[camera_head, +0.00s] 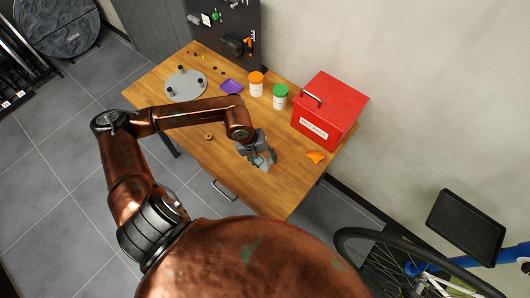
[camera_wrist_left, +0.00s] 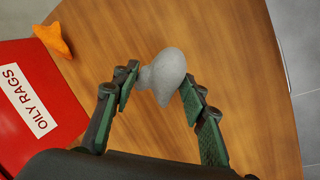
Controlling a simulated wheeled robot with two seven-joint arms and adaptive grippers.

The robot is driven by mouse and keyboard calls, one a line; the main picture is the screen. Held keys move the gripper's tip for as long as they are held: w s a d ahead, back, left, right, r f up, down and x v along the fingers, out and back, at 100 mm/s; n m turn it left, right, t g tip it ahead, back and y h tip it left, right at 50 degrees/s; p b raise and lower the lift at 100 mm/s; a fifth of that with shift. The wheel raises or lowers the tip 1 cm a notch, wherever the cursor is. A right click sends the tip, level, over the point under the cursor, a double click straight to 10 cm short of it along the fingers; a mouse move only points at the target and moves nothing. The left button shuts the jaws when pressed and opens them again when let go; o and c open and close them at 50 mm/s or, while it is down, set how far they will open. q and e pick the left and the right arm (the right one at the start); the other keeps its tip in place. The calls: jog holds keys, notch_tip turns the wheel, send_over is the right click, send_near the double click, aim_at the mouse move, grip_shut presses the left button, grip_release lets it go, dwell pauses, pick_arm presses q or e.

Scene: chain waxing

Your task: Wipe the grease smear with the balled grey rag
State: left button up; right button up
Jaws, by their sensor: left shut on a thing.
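The balled grey rag (camera_wrist_left: 165,72) shows in the left wrist view between the two fingers. It is a smooth, light grey lump with a pointed end. My left gripper (camera_head: 263,161) is shut on it, over the front right part of the wooden table (camera_head: 185,122). In the head view the gripper mostly hides the rag. I cannot tell whether the rag touches the tabletop. I cannot make out a grease smear in either view; the arm and gripper cover part of the table. My right gripper is not in view.
A red box (camera_head: 333,108) labelled oily rags stands at the table's right, with an orange cloth (camera_head: 315,157) in front. Orange-lidded (camera_head: 256,84) and green-lidded (camera_head: 280,96) jars stand behind the gripper. A grey round plate (camera_head: 185,87) and a purple item (camera_head: 231,86) lie farther left.

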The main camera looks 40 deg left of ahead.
pick_arm(q)
jog(key=shift+r+p, duration=0.9)
jog(key=shift+r, duration=1.6)
jog(key=shift+d+f, duration=0.1)
